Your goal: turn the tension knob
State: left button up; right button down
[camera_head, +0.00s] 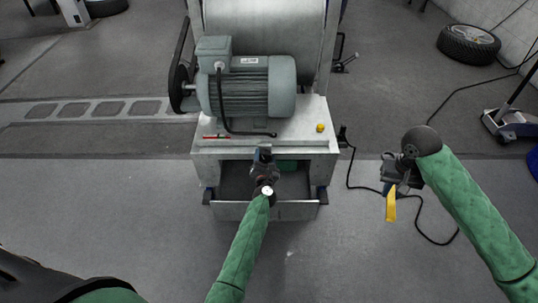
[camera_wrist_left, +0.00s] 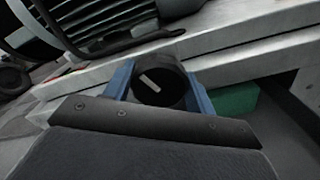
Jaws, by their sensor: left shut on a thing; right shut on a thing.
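The tension knob (camera_wrist_left: 165,90) is a round black knob with a pale pointer line, at the front edge of the machine's bench. In the left wrist view it sits between the blue fingers of my left gripper, which are shut on its sides. In the head view my left gripper (camera_head: 264,154) is at the middle of the bench front and hides most of the knob. My right gripper (camera_head: 391,187) is shut on a yellow strip-like thing (camera_head: 391,206) that hangs below it, out to the right of the bench.
A grey motor (camera_head: 252,88) stands on the bench (camera_head: 310,138), with a red tool (camera_head: 216,136) and a small yellow item (camera_head: 320,128) on top. A green thing (camera_wrist_left: 235,101) lies under the bench top. A black cable (camera_head: 357,187) runs across the floor at right.

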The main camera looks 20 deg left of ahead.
pick_arm(q)
jog(key=shift+d+m+p, duration=0.15)
jog(key=shift+m+p, duration=0.95)
jog(key=shift+m, duration=1.1)
pick_arm(e)
jog(key=shift+r, duration=1.35)
pick_arm(q)
jog(key=shift+f, duration=0.1)
jog(key=o, duration=1)
jog(key=shift+s, duration=0.1)
jog(key=v, duration=1.1)
jog(key=shift+s+d, duration=0.15)
jog(key=shift+s, duration=0.2)
pick_arm(e)
jog(key=shift+r, duration=0.25)
